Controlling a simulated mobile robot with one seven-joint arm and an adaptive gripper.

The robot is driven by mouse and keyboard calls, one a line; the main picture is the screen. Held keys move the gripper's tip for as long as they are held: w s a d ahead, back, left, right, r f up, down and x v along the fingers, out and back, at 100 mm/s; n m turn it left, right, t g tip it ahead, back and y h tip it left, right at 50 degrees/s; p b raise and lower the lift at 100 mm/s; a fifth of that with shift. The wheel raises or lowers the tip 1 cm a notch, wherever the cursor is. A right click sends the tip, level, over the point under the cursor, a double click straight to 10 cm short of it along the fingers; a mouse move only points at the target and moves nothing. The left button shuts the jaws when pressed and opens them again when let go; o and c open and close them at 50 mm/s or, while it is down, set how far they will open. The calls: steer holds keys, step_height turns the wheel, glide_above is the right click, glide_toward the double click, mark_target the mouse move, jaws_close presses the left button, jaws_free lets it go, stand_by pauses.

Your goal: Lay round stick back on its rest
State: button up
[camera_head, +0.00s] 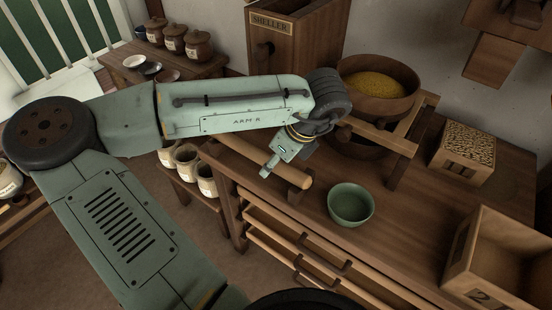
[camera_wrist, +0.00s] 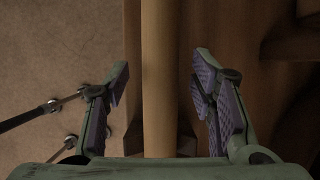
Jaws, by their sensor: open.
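The round stick (camera_head: 262,160) is a pale wooden rod lying along the left edge of the workbench. In the wrist view the stick (camera_wrist: 157,75) runs straight up the middle of the picture. A dark wooden bracket, seemingly part of its rest (camera_head: 297,196), shows under the stick's near end; dark blocks flank the stick low in the wrist view (camera_wrist: 186,142). My gripper (camera_head: 266,171) is over the stick, open. In the wrist view my gripper (camera_wrist: 161,78) has one finger on each side of the stick, with a gap on both sides.
A green bowl (camera_head: 350,204) stands right of the stick. The sheller (camera_head: 285,45) is behind my arm. Drawers with handles (camera_head: 310,268) lie below.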

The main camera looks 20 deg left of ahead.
steer(key=v, duration=1.2)
